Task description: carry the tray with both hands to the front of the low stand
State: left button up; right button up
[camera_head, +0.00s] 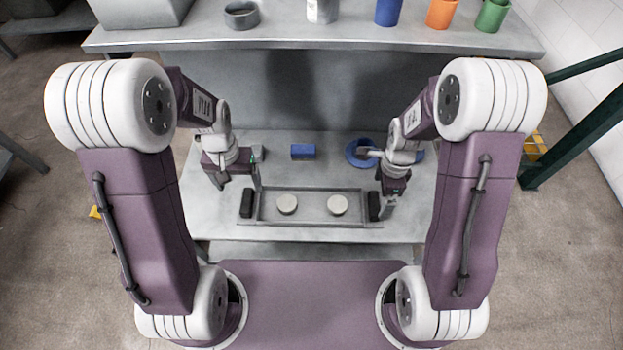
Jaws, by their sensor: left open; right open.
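The grey tray (312,218) lies on the low stand (280,170), towards its front. It has a dark handle at each end, the left handle (247,204) and the right handle (374,206). Two pale round pieces stand in it, one at left (287,204) and one at right (337,205). My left gripper (256,185) is open, just above and behind the left handle. My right gripper (387,207) is open beside the right handle. I cannot tell whether either gripper touches its handle.
A blue block (303,151) and a blue ring-shaped dish (356,153) lie behind the tray on the stand. A higher grey table (300,35) behind bears a grey bin (140,10), a dark bowl (241,14) and several cups. Green posts (575,130) stand at the right.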

notch_tip(320, 180, up, 7)
jog(key=shift+f, duration=0.15)
dwell(0.4)
pick_arm(q)
jog(key=s+d+r+t, duration=0.1)
jog(key=s+r, duration=0.2)
jog(key=s, duration=0.6)
pick_arm(e)
jog(key=s+a+n+t, duration=0.1)
jog(key=s+n, duration=0.8)
jog(key=n, duration=0.7)
pick_arm(q)
notch_tip(320, 180, up, 29)
jog(key=p, duration=2.9)
jog(key=shift+w+d, duration=0.2)
jog(key=shift+w, duration=0.15)
pick_arm(e)
notch_tip(320, 180, up, 30)
jog(key=n, duration=0.2)
jog(key=shift+w+a, duration=0.2)
jog(key=shift+w, duration=0.15)
